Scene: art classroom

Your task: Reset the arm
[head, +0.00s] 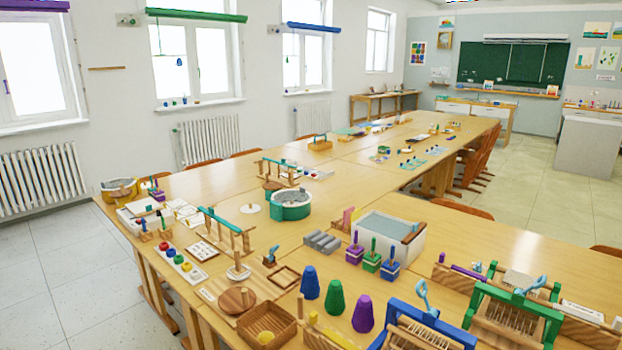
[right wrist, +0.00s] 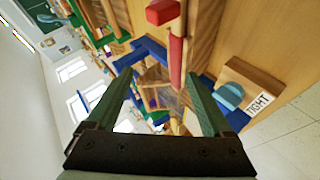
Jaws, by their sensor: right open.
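My right gripper (right wrist: 160,82) shows in the right wrist view, with its two dark green fingers spread apart. I see nothing held between them. Beyond the fingers lie blue-edged frames and wooden parts on the table; the picture is strongly tilted. A red rod (right wrist: 176,60) with a red block on its end appears above the gap between the fingers. Neither of my arms shows in the head view, and my left gripper is out of sight.
Long wooden tables (head: 330,178) run into the room, crowded near me. A blue loom frame (head: 425,325), a green loom frame (head: 512,316) and a purple cone (head: 363,314) stand close. A wooden block marked TIGHT (right wrist: 262,102) is right of the fingers. Tiled floor (head: 545,200) is clear at right.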

